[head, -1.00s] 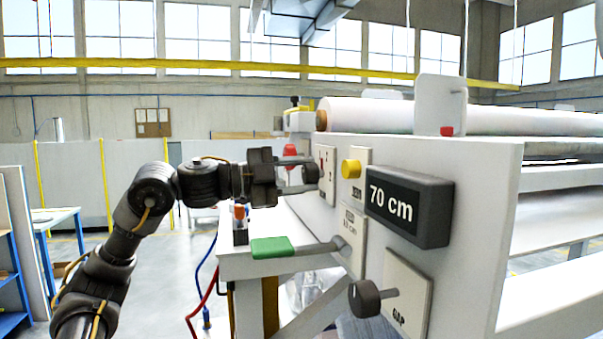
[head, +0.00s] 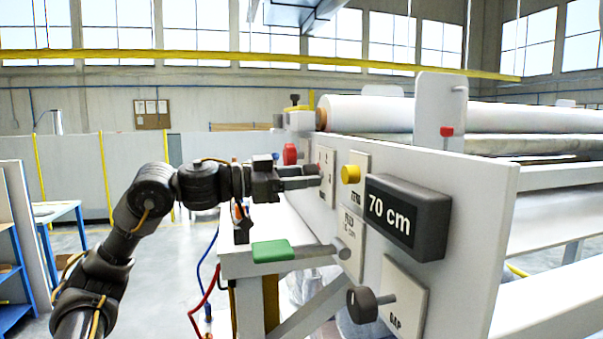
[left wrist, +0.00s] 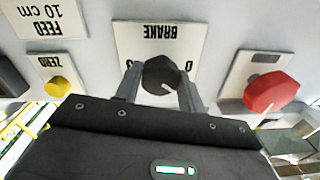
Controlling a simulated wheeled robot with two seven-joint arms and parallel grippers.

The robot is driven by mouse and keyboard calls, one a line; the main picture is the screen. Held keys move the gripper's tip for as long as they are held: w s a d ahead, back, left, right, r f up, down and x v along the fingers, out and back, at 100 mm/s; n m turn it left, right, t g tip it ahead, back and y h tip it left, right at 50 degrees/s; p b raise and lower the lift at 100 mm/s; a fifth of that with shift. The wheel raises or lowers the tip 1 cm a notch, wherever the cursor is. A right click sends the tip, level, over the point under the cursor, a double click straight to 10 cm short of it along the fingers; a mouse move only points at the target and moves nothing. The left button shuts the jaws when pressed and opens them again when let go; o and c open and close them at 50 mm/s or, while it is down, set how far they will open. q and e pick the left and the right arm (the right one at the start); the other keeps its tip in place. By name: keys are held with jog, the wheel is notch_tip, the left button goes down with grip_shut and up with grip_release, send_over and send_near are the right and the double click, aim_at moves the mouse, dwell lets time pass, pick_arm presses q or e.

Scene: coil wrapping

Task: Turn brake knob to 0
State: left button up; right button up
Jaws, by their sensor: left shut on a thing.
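The dark brake knob (left wrist: 160,75) sits on the white plate marked BRAKE (left wrist: 185,45) in the left wrist view, which shows the panel upside down. A pale pointer line on the knob slants toward the lower right of that view. My left gripper (left wrist: 160,90) has one finger on each side of the knob and is shut on it. In the head view my left gripper (head: 318,176) reaches the BRAKE plate (head: 326,160) from the left, and its fingers hide the knob there. My right gripper is not in view.
A red button (head: 290,154) and a yellow ZERO button (head: 350,174) flank the plate. Open floor lies left of the machine.

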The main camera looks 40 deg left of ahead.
pick_arm(q)
jog(key=shift+n+p, duration=1.05)
jog(key=shift+n, duration=2.65)
jog(key=o, duration=1)
jog(key=shift+c, duration=0.2)
